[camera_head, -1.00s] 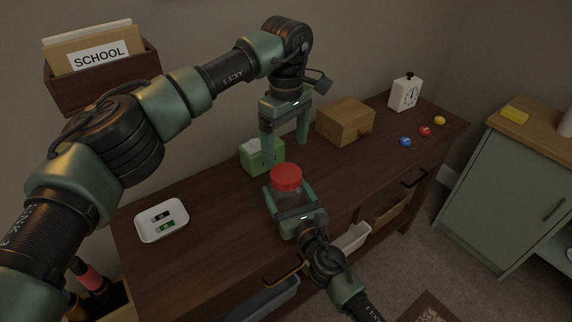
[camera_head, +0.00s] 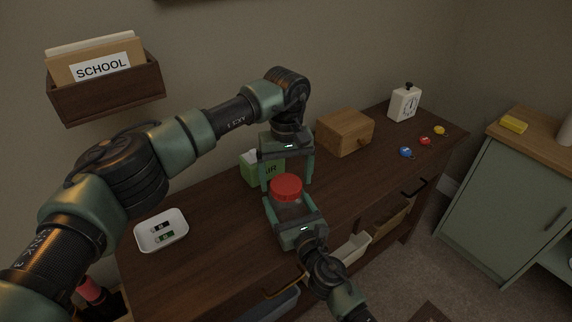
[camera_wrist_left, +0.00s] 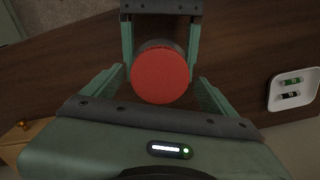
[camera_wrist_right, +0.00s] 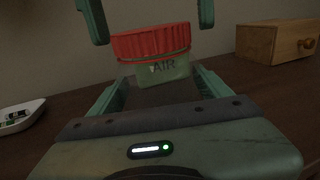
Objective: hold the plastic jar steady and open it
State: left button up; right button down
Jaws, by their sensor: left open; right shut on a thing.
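The plastic jar (camera_head: 288,212) has a clear body and a red lid (camera_head: 286,187), and stands upright on the dark wooden desk. My right gripper (camera_head: 290,211) is shut on the jar body from the front. My left gripper (camera_head: 286,184) points down from above, open, with its fingers at either side of the red lid. In the left wrist view the lid (camera_wrist_left: 160,75) sits between the open fingers, with a gap on each side. In the right wrist view the ribbed red lid (camera_wrist_right: 151,41) shows above my right fingers, and the left fingertips hang above it.
A white tray with batteries (camera_head: 142,238) lies left.

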pick_arm(q)
jog(key=shift+f, duration=0.5)
jog(key=shift+c, duration=0.4)
